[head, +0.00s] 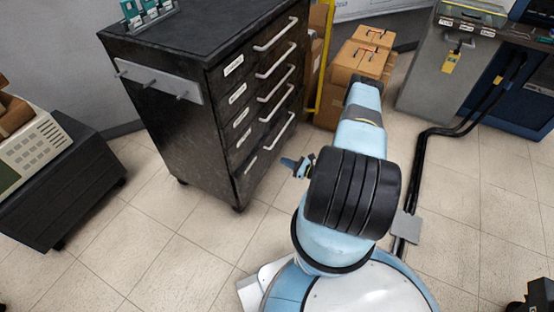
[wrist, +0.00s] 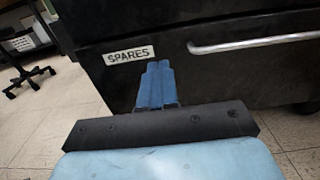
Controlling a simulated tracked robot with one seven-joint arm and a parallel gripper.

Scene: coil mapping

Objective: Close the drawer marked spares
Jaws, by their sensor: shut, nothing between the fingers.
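The drawer marked SPARES (wrist: 225,80) has a black front, a white label (wrist: 129,55) at its left and a silver bar handle (wrist: 255,43) at its right. Floor shows just below it, so it looks like the lowest drawer (head: 262,164) of the black cabinet (head: 180,125); the labels are too small to read in the head view. My gripper (wrist: 156,75) is shut and empty, its blue fingertips in front of the drawer front, right of and below the label. In the head view my gripper (head: 291,163) is right of the cabinet, low down. I cannot tell whether it touches the drawer, or how far the drawer stands out.
The cabinet's other drawers are stacked above, with similar handles. A grey rail with pegs (head: 158,82) is on its side. Cardboard boxes (head: 360,62) and a yellow post (head: 324,60) stand behind. Black cables (head: 420,165) run along the floor at right. Tiled floor (head: 195,245) lies clear in front.

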